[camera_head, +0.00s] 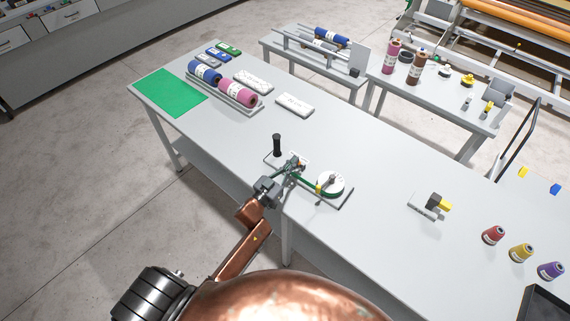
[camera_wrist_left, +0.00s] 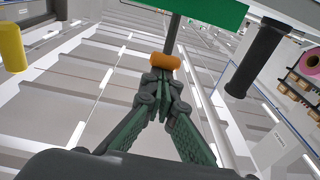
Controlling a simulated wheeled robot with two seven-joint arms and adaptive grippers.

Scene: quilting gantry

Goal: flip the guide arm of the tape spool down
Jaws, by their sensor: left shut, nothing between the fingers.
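The tape spool (camera_head: 330,183) is a white disc on a flat base plate (camera_head: 336,203) on the long table. A green guide arm (camera_head: 303,184) runs low from the spool towards my left gripper (camera_head: 291,167). A yellow piece (camera_head: 319,188) sits beside the spool. A black upright handle (camera_head: 277,145) stands at the plate's far left; a black handle also shows in the left wrist view (camera_wrist_left: 257,57). My left gripper (camera_wrist_left: 162,78) is shut and empty, its tips just at an orange roller (camera_wrist_left: 163,62). I cannot tell if they touch. My right gripper is not in view.
A tray (camera_head: 225,98) with blue and pink spools, white packets (camera_head: 294,104) and a green mat (camera_head: 168,92) lie at the table's far end. A yellow-tipped fixture (camera_head: 432,204) and several thread cones (camera_head: 521,252) stand to the right. Table between is clear.

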